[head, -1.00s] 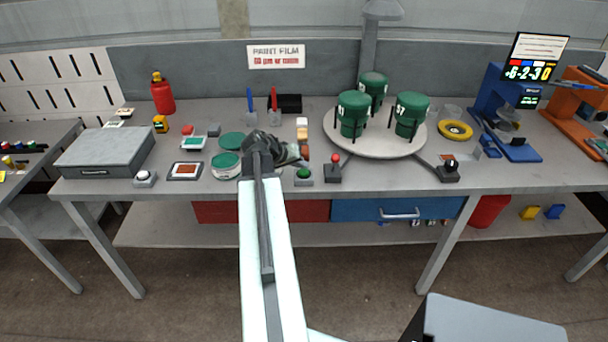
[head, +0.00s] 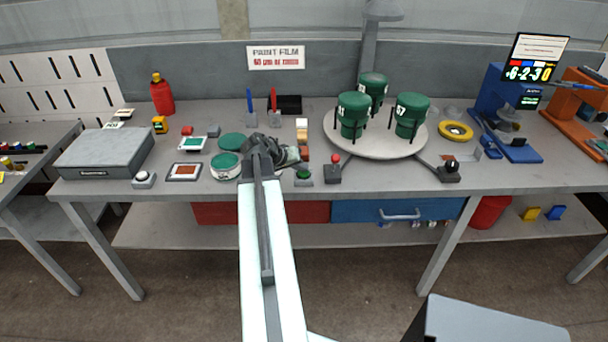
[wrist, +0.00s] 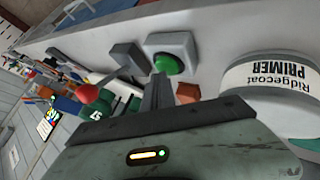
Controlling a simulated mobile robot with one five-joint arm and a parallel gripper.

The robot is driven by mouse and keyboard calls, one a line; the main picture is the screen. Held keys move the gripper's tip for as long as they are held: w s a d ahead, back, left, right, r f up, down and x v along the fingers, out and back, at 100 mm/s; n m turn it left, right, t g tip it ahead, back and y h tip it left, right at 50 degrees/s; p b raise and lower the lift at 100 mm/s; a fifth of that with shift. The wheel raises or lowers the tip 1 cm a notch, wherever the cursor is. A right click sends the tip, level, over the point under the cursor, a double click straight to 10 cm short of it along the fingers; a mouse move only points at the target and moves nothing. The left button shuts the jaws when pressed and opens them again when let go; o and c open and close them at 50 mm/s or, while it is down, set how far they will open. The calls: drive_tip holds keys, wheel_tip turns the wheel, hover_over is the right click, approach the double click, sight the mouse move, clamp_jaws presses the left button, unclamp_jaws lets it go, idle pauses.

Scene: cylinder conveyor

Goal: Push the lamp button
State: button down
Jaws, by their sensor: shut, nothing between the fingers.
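A green domed button (head: 304,175) on a small grey base stands near the bench's front edge. A white domed button (head: 144,178) on a similar grey base stands at the front left. No label marks either as the lamp button. My gripper (head: 294,156) is over the bench beside the green button, partly hidden by my dark wrist. In the wrist view the shut, empty fingertips (wrist: 158,84) point at the green button (wrist: 168,63) and appear just short of it or at its edge. I cannot tell whether they touch.
A primer can (wrist: 270,95) stands close beside my gripper. A red-knobbed lever (head: 334,168) stands right of the green button. The round turntable (head: 375,150) carries green drums. A grey box (head: 105,153) is at left.

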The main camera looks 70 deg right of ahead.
sight(301, 174)
idle(0.3)
drive_tip(key=shift+r+p, duration=0.85)
drive_tip(key=shift+p, duration=0.05)
wheel_tip(301, 174, up, 6)
drive_tip(key=p, duration=0.6)
